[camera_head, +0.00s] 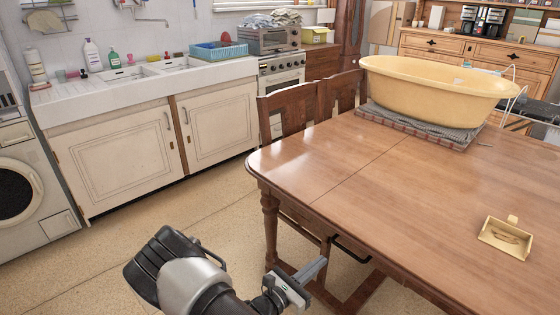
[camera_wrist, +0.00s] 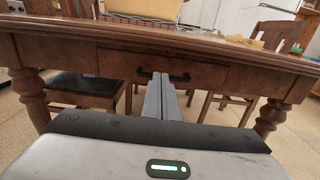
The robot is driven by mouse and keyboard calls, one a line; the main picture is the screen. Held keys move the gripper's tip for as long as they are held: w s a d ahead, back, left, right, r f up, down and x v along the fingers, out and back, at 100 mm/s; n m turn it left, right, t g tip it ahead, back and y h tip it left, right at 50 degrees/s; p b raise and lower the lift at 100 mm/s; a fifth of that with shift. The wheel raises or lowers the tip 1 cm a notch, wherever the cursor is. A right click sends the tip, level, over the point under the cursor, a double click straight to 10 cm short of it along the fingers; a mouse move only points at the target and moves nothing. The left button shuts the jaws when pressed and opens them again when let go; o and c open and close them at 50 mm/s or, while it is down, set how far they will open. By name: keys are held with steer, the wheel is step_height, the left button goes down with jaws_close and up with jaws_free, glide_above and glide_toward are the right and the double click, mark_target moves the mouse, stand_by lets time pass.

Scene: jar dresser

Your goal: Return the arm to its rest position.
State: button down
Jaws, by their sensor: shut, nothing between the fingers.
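My gripper (camera_head: 312,272) is in front of the near left side of the wooden table, low by the table's edge. In the wrist view my gripper (camera_wrist: 161,84) shows its two grey fingers together with nothing between them. It points at the table's side, where a drawer with a dark handle (camera_wrist: 163,75) sits under the tabletop. The handle also shows in the head view (camera_head: 350,249). The fingertips appear just below the handle in the wrist view; I cannot tell whether they touch it. The drawer looks closed.
The wooden table (camera_head: 400,178) fills the right side. On it are a yellow tub (camera_head: 435,88) on a mat and a small tan dustpan-like tray (camera_head: 505,238). White cabinets (camera_head: 115,160) line the left. The floor (camera_head: 190,215) between is clear.

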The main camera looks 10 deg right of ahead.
steer(key=s+d+r+m+g+y, duration=0.25)
steer(key=s+r+m+g, duration=0.3)
steer(key=r+m, duration=0.3)
steer(key=s+d+r+m+g+y, duration=0.25)
steer(key=s+r+m+g, duration=0.3)
steer(key=r+m, duration=0.3)
steer(key=s+a+r+m+t+y, duration=0.35)
steer(key=s+r+y, duration=0.2)
steer(key=r, duration=0.35)
steer(key=s+a+r+m+t+y, duration=0.2)
steer(key=s+a+r+m+y, duration=0.3)
steer(key=r, duration=0.3)
step_height(320, 180, up, 23)
steer(key=d+h+p, duration=0.1)
steer(key=p, duration=2.2)
steer(key=shift+s+r, duration=0.15)
steer(key=shift+s, duration=0.25)
